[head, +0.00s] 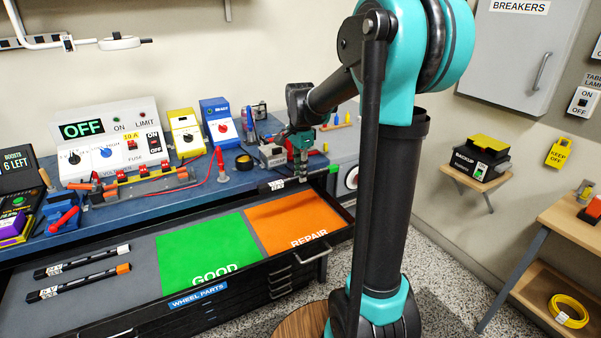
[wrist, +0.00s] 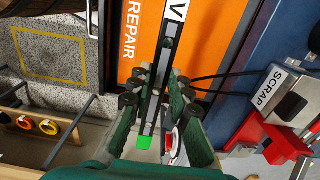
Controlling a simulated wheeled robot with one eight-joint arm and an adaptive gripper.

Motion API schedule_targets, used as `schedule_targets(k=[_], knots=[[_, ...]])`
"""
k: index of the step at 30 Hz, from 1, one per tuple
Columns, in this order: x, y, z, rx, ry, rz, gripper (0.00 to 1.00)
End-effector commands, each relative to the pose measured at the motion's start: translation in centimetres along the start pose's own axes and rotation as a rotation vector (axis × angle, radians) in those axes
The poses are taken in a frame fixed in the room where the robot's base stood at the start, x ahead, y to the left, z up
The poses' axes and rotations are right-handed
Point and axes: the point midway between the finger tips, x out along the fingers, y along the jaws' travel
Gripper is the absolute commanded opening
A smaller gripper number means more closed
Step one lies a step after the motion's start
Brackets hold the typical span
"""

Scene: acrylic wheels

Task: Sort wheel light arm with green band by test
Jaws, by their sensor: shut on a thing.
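My gripper (wrist: 155,85) is shut on a black light arm with a green end (wrist: 145,142), seen in the wrist view. The arm's black shaft (wrist: 172,35) runs up past the fingers over the orange REPAIR area (wrist: 132,65). The green GOOD area (head: 198,250) lies left of the orange REPAIR area (head: 290,218); both look empty. Two more black arms lie in the drawer: one white-ended (head: 85,262), one orange-ended (head: 80,283).
A white test panel (head: 112,137) reading OFF stands on the blue bench, with a fixture (head: 145,187) in front. Yellow (head: 185,132) and blue (head: 220,122) boxes stand beside it. A SCRAP label (wrist: 270,90) shows near a red clamp-like part (wrist: 280,140) in the wrist view.

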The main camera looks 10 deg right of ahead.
Motion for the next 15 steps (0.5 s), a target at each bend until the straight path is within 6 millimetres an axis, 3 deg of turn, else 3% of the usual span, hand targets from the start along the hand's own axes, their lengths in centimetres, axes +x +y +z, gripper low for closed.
schedule_targets(k=[15], knots=[[0.53, -0.04, -0.04, 0.0, 0.0, 0.0, 0.0]])
